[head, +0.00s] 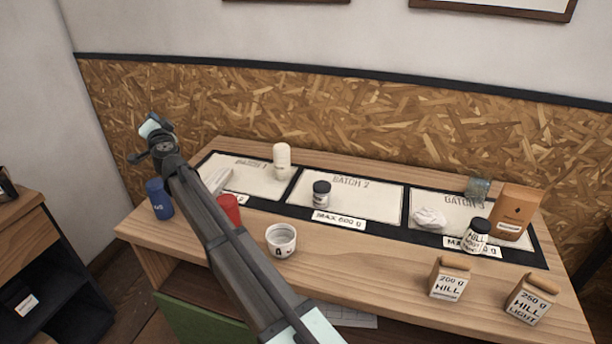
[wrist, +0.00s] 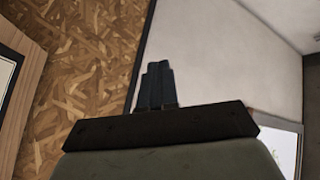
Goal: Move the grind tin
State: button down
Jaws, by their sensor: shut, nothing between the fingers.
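No label that I can read says grind tin, so I cannot tell which container it is. A small dark-lidded jar (head: 321,193) stands upright on the Batch 2 panel. A second dark-lidded jar (head: 475,237), labelled HILL, stands at the front of the Batch 3 panel. A blue canister (head: 159,198) and a red container (head: 229,208) stand at the left, the red one partly hidden by my arm. My gripper (wrist: 157,68) is shut and empty in the wrist view, pointing at bare wall. In the head view it is raised at the far left, away from all containers.
A white cup (head: 281,240) stands front centre. A white bottle (head: 282,161) is on Batch 1. A crumpled white piece (head: 430,218), a glass (head: 478,189) and an orange-brown bag (head: 514,212) are on Batch 3. Two small bags (head: 449,278) (head: 530,299) stand front right.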

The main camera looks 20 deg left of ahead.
jog(key=w+d+r+n+g+y, duration=0.1)
jog(key=w+d+n+g+y, duration=0.15)
jog(key=d+n, duration=0.3)
jog(key=n+g+h, duration=0.8)
jog(key=n+h, duration=0.2)
jog(key=n, duration=0.4)
send_over(316, 184)
jog(key=w+a, duration=0.1)
jog(key=a, duration=0.4)
notch_tip(316, 184, down, 15)
jog(key=s+d+f+g+h, duration=0.15)
jog(key=d+h, duration=0.35)
jog(key=d, duration=1.2)
jog(key=shift+g, duration=0.4)
jog(key=a, duration=1.1)
jog(key=shift+w+a+f, duration=0.15)
jog(key=shift+w+f, duration=0.1)
jog(key=shift+f, duration=0.05)
jog(key=shift+a+f, duration=0.1)
jog(key=shift+a, duration=0.25)
jog(key=shift+s+d+f, duration=0.1)
jog(key=shift+d+f, duration=0.05)
jog(key=shift+f, duration=0.6)
jog(key=shift+f, duration=0.1)
